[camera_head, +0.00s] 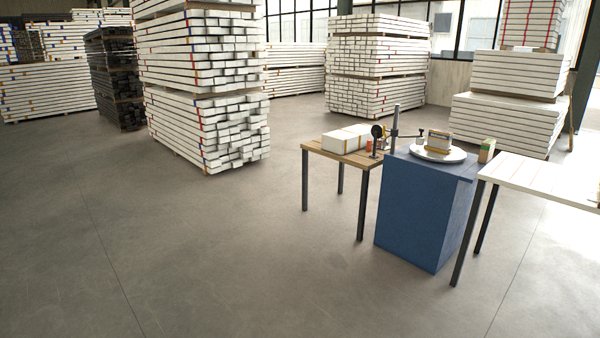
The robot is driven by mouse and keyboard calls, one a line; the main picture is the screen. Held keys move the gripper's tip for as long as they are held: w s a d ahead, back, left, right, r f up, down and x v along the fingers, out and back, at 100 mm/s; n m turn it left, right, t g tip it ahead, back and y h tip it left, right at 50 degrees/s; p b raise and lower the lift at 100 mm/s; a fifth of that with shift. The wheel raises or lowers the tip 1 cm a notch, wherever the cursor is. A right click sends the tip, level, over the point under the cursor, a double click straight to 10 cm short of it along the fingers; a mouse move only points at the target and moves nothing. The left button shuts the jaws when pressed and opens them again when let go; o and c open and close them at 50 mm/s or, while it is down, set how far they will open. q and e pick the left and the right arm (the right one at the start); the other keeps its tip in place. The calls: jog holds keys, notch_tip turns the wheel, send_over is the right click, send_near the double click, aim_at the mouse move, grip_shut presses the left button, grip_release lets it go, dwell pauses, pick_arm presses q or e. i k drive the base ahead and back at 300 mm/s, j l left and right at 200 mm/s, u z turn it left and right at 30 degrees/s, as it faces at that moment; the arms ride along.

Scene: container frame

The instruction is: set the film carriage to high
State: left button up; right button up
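A grey upright mast (395,118) stands at the left back edge of a blue cabinet (420,210). A dark arm (408,134) crosses the mast around the middle of its visible height and points right; it may be the film carriage, but it is too small to be sure. A round pale turntable (458,156) on the cabinet top carries a small banded stack (438,140). A black disc on a stand (377,132) is left of the mast; I cannot tell whether it belongs to the carriage. Neither of my grippers is in view.
A wooden table (318,146) with white packages (345,138) stands left of the cabinet. A white-topped table (550,178) stands right. A small block (487,150) is by the cabinet's right edge. Tall lumber stacks (200,80) stand behind. The floor (220,250) in front is clear.

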aim_at(394, 132)
jog(key=i, duration=0.6)
jog(key=i+j+z, duration=0.15)
jog(key=i, duration=0.45)
jog(key=i+j, duration=0.1)
jog(key=i, duration=0.5)
jog(key=i+j+z, duration=0.15)
jog(key=i+z, duration=0.2)
jog(key=i, duration=0.15)
jog(key=i+j+z, duration=0.65)
jog(key=i, duration=0.25)
jog(key=i+j+z, duration=0.15)
jog(key=i+j, duration=0.15)
